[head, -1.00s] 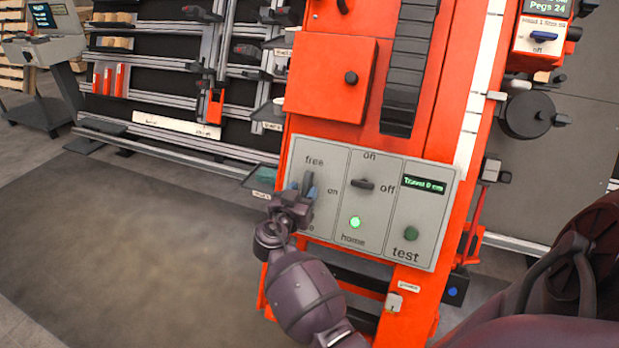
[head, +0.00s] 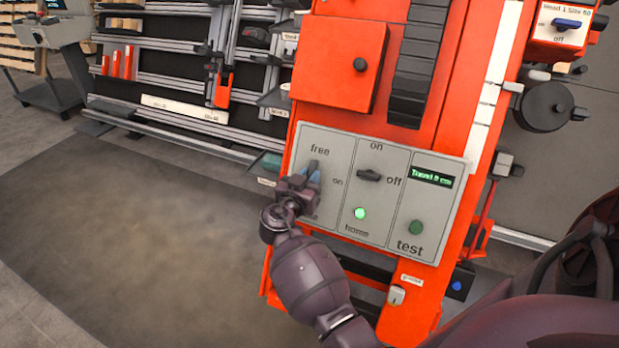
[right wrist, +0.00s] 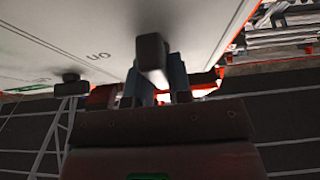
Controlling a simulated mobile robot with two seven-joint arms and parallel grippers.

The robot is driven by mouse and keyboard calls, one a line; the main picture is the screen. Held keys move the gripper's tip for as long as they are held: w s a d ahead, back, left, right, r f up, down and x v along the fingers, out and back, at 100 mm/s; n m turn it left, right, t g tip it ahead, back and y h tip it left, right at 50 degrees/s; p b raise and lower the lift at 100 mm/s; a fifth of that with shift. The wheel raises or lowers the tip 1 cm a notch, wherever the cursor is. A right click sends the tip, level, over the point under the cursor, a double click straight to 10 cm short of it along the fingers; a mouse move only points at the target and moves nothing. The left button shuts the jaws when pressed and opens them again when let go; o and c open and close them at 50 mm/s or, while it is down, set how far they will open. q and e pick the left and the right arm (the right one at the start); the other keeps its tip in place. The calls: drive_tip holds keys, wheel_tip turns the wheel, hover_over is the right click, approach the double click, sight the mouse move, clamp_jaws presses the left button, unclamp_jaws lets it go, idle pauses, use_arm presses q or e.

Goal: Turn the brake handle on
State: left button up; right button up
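The grey control panel (head: 380,190) is on the front of an orange machine. Its left section carries the brake handle (head: 313,166), a dark lever whose tip points up towards "free"; "on" is printed to its right. My right gripper (head: 306,180) is at this handle and hides its lower part and some lettering. In the right wrist view, the dark handle end (right wrist: 152,55) lies between the two grey-blue fingers (right wrist: 162,82), which sit close against its sides. The gripper looks shut on it. My left gripper is not in view.
A second dark knob (head: 369,175) marked "on" and "off" sits just right, above a lit green home light (head: 360,213). A green test button (head: 416,227) and small display (head: 431,177) are further right. An orange box (head: 340,65) juts out above. Floor at left is clear.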

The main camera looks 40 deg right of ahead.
clamp_jaws()
